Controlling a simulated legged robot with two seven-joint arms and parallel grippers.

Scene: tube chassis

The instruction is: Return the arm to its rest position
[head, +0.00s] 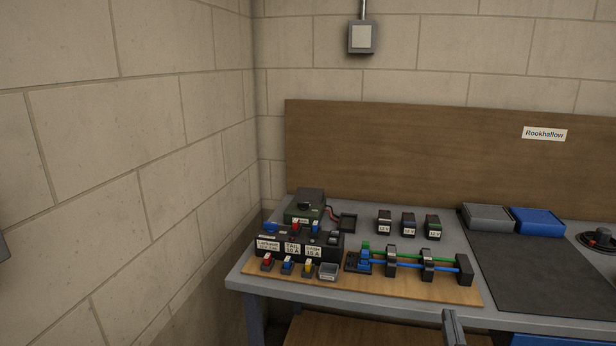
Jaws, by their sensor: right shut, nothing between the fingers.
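My right gripper (453,328) shows only in part at the bottom edge, in front of the bench's front edge. It is a grey finger shape, shut and empty, apart from everything on the bench. My left gripper is not in view. The tube chassis seems to be the wooden board (462,293) with green and blue tubes (408,264) running through dark clamps to a black end block (464,270).
The grey bench (355,213) stands against a wooden back panel (430,150). A labelled black block (262,252) with coloured parts sits at its left. A dark mat (530,275), a grey box (489,217) and a blue box (537,221) are at right. Block walls close the left.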

